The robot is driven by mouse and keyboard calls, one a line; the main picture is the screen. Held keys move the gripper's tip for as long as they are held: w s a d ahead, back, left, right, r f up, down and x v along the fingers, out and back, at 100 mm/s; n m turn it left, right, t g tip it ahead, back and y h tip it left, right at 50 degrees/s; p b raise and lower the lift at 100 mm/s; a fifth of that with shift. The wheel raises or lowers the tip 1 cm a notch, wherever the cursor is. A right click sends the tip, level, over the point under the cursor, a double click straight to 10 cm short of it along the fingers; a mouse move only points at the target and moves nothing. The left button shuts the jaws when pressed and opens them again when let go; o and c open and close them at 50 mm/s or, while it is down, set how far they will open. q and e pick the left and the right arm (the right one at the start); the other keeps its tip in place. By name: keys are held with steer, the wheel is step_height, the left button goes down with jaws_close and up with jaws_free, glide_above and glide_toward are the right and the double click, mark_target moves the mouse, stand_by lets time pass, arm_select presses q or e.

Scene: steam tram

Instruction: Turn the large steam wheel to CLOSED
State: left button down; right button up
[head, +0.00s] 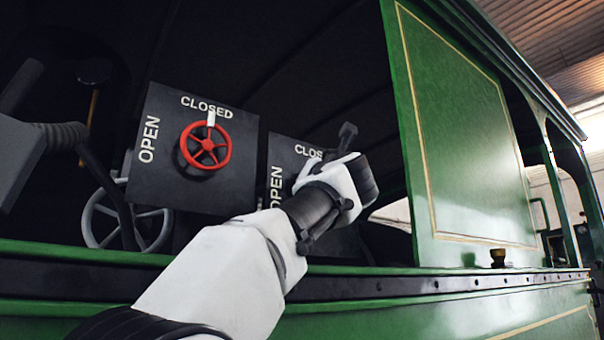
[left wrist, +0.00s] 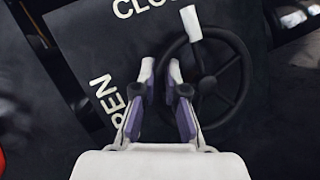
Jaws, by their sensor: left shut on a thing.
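The large steam wheel (left wrist: 240,62) is dark with spokes, on a dark panel (left wrist: 70,62) lettered CLOSED and OPEN, both words partly cut off. Its white pointer (left wrist: 190,22) points up toward the CLOSED side in the left wrist view. My left gripper (left wrist: 161,72) is shut on the wheel's left rim, one finger on each side of it. In the head view my left arm hides most of this wheel and the right-hand panel (head: 288,150). My right gripper is not in view.
A smaller red wheel (head: 226,150) with a white pointer at CLOSED sits on the left panel (head: 165,105). A grey spoked wheel (head: 88,222) is at lower left. The green tram side wall (head: 465,130) and sill (head: 420,270) border the opening.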

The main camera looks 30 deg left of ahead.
arm_select(q)
steer(key=shift+s+r, duration=0.2)
steer(key=shift+r, duration=0.15)
steer(key=c, duration=1.2)
jaws_free()
steer(key=shift+c, duration=0.2)
steer(key=shift+o, duration=0.2)
steer(key=shift+w+a+f, duration=0.1)
steer(key=shift+w+f, duration=0.05)
steer(key=shift+w, duration=0.05)
steer(key=shift+f, duration=0.1)
